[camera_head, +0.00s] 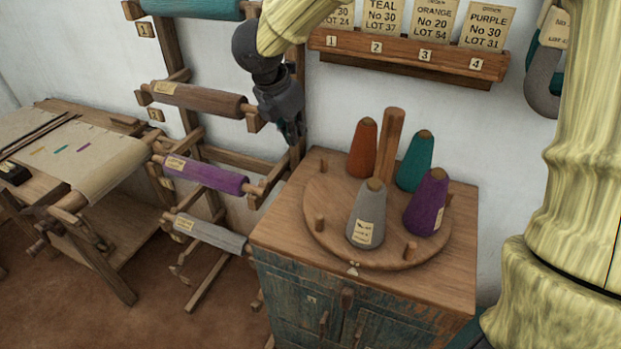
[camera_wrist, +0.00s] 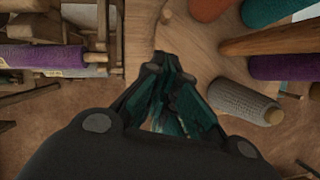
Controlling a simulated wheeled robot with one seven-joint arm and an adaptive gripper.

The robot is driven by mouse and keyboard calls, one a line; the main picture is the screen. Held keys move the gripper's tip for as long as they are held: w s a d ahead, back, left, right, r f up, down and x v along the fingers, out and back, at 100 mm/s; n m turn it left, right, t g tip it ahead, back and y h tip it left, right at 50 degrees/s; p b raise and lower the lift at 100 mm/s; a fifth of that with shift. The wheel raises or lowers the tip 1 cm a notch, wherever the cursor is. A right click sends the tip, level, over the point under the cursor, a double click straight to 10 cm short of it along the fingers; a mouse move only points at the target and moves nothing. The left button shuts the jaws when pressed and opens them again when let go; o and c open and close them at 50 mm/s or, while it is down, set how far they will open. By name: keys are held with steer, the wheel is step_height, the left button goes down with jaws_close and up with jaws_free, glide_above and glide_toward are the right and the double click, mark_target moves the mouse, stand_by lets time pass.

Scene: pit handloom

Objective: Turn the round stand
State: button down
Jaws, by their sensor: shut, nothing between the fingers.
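The round stand (camera_head: 330,212) is a wooden disc on a cabinet, with a tall centre post (camera_head: 391,145) and short pegs near its rim. It carries four upright yarn cones: orange (camera_head: 362,150) at back left, teal (camera_head: 414,163) at back right, purple (camera_head: 427,204) at right, grey (camera_head: 366,217) at front. A short peg (camera_head: 319,223) stands at its left. My gripper (camera_head: 292,138) is shut and empty, pointing down left of the stand, apart from the cones. In the wrist view its fingers (camera_wrist: 160,62) are together and the grey cone (camera_wrist: 242,101) shows right of them.
The cabinet (camera_head: 272,232) has a small pale mark (camera_head: 354,269) at its front edge. A rack with a purple roll (camera_head: 205,177) is close left of my gripper. A card rail (camera_head: 400,54) hangs on the wall behind. A loom (camera_head: 85,155) stands far left.

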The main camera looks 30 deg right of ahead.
step_height(320, 180, down, 6)
steer(key=b, duration=0.5)
steer(key=p, duration=0.2)
glide_toward(317, 176)
steer(key=f, duration=0.1)
steer(key=a+f, duration=0.1)
steer(key=s+a+f, duration=0.1)
steer(key=f, duration=0.1)
steer(key=d, duration=0.1)
steer(key=w+d, duration=0.1)
steer(key=shift+w+d+f+p, duration=0.15)
steer(key=shift+d+p, duration=0.2)
steer(key=shift+d, duration=0.05)
steer(key=shift+w+d+f, duration=0.1)
steer(key=shift+w+d, duration=0.2)
steer(key=shift+d, duration=0.2)
